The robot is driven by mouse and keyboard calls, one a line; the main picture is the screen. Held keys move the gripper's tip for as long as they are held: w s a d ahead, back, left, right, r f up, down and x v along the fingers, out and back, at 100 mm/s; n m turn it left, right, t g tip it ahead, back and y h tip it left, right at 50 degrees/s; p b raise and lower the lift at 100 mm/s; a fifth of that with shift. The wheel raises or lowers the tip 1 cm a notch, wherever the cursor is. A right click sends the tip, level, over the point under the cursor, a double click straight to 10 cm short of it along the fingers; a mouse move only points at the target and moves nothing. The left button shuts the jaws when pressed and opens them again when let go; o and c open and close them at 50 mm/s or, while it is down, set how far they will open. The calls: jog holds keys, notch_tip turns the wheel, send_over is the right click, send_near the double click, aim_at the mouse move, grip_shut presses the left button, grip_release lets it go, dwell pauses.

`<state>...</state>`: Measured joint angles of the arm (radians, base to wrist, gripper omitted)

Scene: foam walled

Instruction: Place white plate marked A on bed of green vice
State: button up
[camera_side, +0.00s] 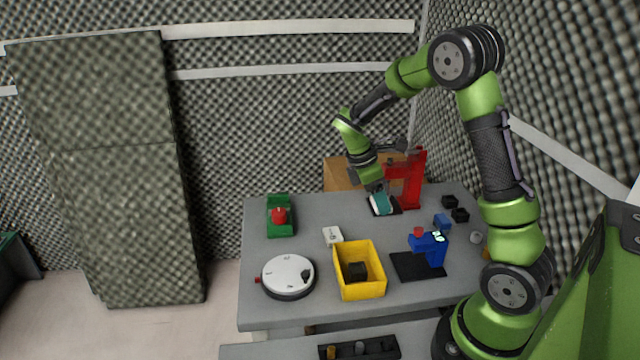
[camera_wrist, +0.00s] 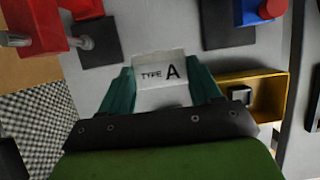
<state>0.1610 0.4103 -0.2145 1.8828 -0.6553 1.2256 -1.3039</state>
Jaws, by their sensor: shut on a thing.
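My gripper (camera_side: 380,200) has teal fingers and is at the back of the table, just in front of the red press. In the wrist view, my gripper (camera_wrist: 164,80) is shut on the white plate marked A (camera_wrist: 160,72), with the "TYPE A" lettering facing the camera. The plate's white edge also shows between the fingers in the side view (camera_side: 384,208); its height above the table is hard to tell. The green vice (camera_side: 280,228) stands at the back left of the table, apart from my gripper, with a red part (camera_side: 279,215) on it. The vice is not in the wrist view.
The red press (camera_side: 414,180) stands close to my gripper. A yellow bin (camera_side: 361,290) holds a dark block. A blue press (camera_side: 432,248), a round white dial (camera_side: 288,274) and another white piece (camera_side: 333,236) are on the table. The table between vice and gripper looks clear.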

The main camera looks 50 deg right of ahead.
jog(key=w+a+n+t+h, duration=0.1)
jog(key=w+a+n, duration=0.1)
jog(key=w+n, duration=0.35)
jog(key=w+a+n+t, duration=0.2)
jog(key=w, duration=0.6)
jog(key=n+t+y, duration=0.1)
jog(key=n+t, duration=0.2)
jog(key=n, duration=0.7)
send_near(278, 202)
jog(key=shift+n, duration=0.25)
jog(key=f, duration=0.6)
jog(key=shift+s+f, duration=0.1)
jog(key=shift+s, duration=0.2)
jog(key=shift+f, duration=0.15)
jog(key=o, duration=1.2)
